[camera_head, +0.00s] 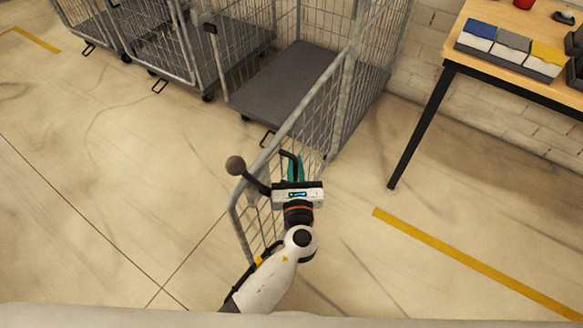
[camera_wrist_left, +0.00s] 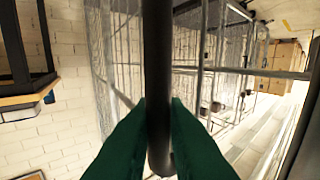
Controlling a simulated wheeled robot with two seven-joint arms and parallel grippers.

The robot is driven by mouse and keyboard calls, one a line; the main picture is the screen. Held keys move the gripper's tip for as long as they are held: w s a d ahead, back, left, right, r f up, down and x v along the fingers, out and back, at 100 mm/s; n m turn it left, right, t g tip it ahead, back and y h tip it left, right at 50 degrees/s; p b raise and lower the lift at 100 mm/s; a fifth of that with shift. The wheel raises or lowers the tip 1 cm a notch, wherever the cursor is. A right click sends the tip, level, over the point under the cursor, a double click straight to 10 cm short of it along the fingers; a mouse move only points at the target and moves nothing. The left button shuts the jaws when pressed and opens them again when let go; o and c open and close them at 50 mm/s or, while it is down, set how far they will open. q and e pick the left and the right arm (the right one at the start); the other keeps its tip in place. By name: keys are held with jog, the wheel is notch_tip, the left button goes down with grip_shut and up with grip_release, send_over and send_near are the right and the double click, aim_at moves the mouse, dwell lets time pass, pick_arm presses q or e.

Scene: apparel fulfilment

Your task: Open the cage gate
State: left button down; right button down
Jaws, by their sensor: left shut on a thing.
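The cage gate (camera_head: 312,120) is a grey wire-mesh panel with a tubular frame, standing out from the roll cage toward me. A black handle bar (camera_head: 290,154) is at the gate, close to my left gripper (camera_head: 295,166). In the left wrist view the green fingers of this gripper (camera_wrist_left: 158,125) are shut on the dark bar (camera_wrist_left: 158,60), one on each side. The gripper body hides part of the lower gate. My right gripper is not in view.
The cage's grey deck (camera_head: 285,82) is empty. Other roll cages (camera_head: 190,50) stand to the left. A wooden table (camera_head: 455,45) with boxes (camera_head: 512,50) is at the right by a brick wall. The floor left and right of the gate is clear.

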pick_arm(q)
jog(key=shift+r, duration=0.1)
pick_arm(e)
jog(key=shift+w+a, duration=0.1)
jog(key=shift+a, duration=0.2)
pick_arm(q)
jog(key=c, duration=1.5)
grip_release()
jog(key=s, duration=0.8)
jog(key=s+d, duration=0.1)
jog(key=s, duration=0.3)
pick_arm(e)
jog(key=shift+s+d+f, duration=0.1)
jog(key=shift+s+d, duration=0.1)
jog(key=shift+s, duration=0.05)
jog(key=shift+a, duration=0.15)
